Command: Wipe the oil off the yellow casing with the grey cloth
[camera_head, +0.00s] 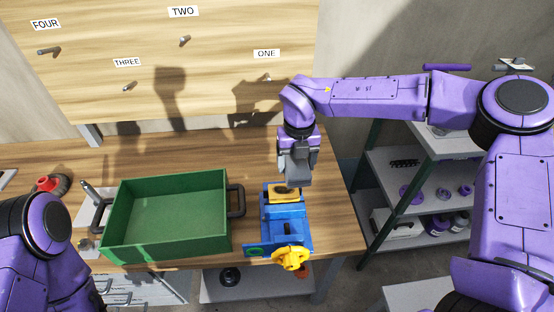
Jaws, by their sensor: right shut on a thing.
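The yellow casing (283,195) sits on top of a blue fixture, which looks like a vise (284,221), near the right end of the wooden table. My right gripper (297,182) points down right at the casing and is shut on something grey. This looks like the grey cloth, but I cannot clearly tell it from the grey fingers. The gripper covers part of the casing's top, and whether the cloth touches it is hard to see. No oil can be made out. My left arm shows at the lower left, with its gripper out of view.
A green open bin (170,210) with dark handles stands left of the vise. A yellow handle (292,258) sticks out at the vise's front. A red and black object (52,184) lies far left. A pegboard (170,60) rises behind; a shelf rack (415,185) stands right.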

